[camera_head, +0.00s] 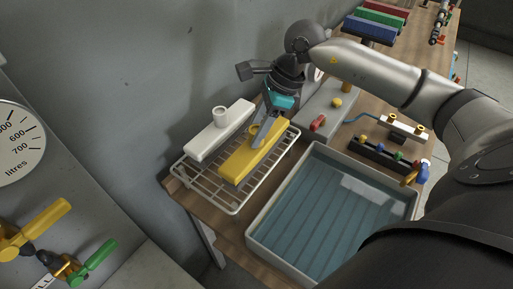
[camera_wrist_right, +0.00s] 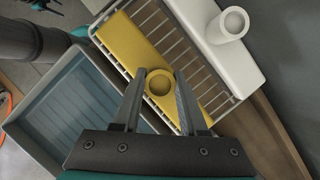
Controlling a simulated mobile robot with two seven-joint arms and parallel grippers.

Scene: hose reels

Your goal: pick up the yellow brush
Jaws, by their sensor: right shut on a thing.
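The yellow brush (camera_head: 238,164) is a long block with a round hollow knob, over the right part of a white wire rack (camera_head: 207,196). I cannot tell whether it is raised off the wires. My right gripper (camera_head: 258,132) comes down on it from above, shut on its knob. In the right wrist view the two fingers (camera_wrist_right: 162,76) stand on either side of the knob of the yellow brush (camera_wrist_right: 133,45). My left gripper is in neither view.
A white brush (camera_head: 221,131) lies beside it on the rack, near the wall. A grey basin (camera_head: 265,213) of water stands to the right. A grey box with a red knob (camera_head: 318,123) and a rail with coloured knobs (camera_head: 381,154) are further right.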

